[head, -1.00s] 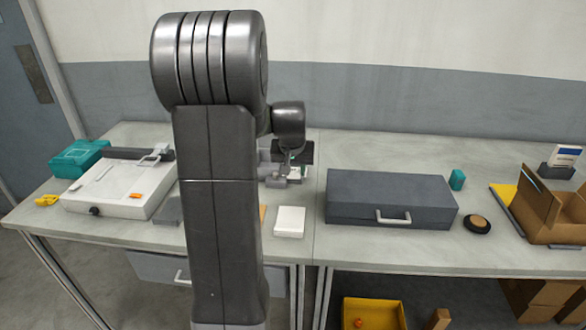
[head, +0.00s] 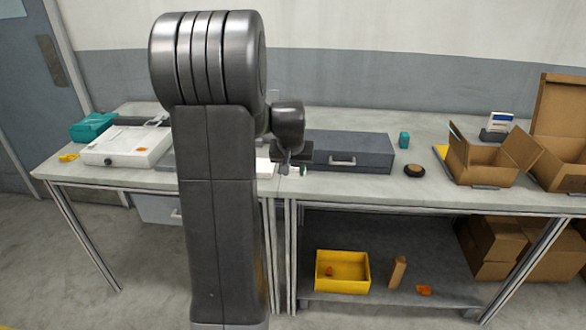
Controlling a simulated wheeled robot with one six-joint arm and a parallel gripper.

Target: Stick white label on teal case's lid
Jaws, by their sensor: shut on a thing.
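The teal case (head: 89,130) sits at the far left of the bench, behind the white board device, with its lid side up. My gripper (head: 290,168) is right of my arm column, over the bench's front edge, far to the right of the case. It is shut on a small whitish piece (head: 302,169), which looks like the white label. Most of that piece is hidden or too small to make out.
A white device (head: 125,147) stands before the teal case. A dark grey box (head: 345,151), small teal block (head: 404,139), round dark item (head: 414,170) and open cartons (head: 482,162) stand to the right. A yellow bin (head: 342,271) is on the lower shelf. My arm hides the bench's middle left.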

